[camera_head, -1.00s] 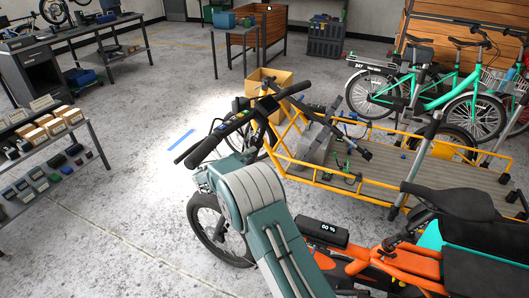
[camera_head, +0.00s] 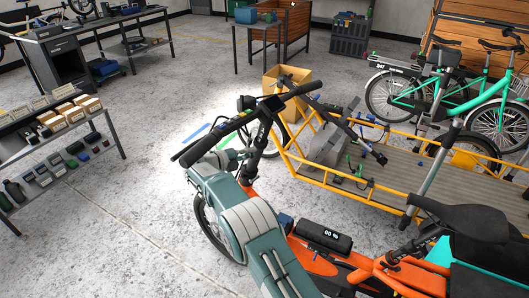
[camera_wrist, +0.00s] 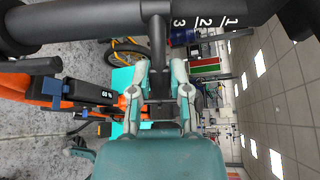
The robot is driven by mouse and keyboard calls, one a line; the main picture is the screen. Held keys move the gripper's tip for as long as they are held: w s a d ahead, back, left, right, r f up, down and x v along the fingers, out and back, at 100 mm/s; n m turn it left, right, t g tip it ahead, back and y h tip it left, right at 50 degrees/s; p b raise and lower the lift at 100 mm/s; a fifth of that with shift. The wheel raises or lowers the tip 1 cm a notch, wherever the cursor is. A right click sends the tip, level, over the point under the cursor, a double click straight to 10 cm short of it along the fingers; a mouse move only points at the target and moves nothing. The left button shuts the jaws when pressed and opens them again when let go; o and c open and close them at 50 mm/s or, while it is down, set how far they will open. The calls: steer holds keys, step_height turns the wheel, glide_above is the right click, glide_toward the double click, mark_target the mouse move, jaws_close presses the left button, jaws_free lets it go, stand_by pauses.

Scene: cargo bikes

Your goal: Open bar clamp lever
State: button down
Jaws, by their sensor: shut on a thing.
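In the wrist view, my gripper (camera_wrist: 158,78) has its two grey-green fingers either side of a dark lever-like part (camera_wrist: 157,42), closed on it. This part joins a thick black handlebar (camera_wrist: 90,22) crossing the top of the view. I cannot tell for sure whether it is the bar clamp lever, since the fingers cover its end. In the head view, the black handlebar (camera_head: 240,122) belongs to the orange cargo bike (camera_head: 390,268).
A battery unit reading 60 % (camera_head: 324,235) and a black saddle (camera_head: 450,212) are close on the right. A yellow cargo frame (camera_head: 330,184) with a wooden deck stands behind. A parts shelf (camera_head: 112,145) stands at the left. The floor between is open.

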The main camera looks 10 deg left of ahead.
steer(key=shift+s+a+f+g, duration=0.1)
steer(key=shift+a+f+g, duration=0.05)
steer(key=shift+f+g, duration=0.2)
stand_by(0.5)
steer(key=c, duration=0.6)
jaws_free()
steer(key=shift+o, duration=0.2)
steer(key=shift+a, duration=0.15)
steer(key=shift+r, duration=0.15)
steer(key=f+v, duration=0.1)
steer(key=v, duration=0.6)
steer(key=shift+a+r, duration=0.3)
steer(key=shift+a, duration=0.05)
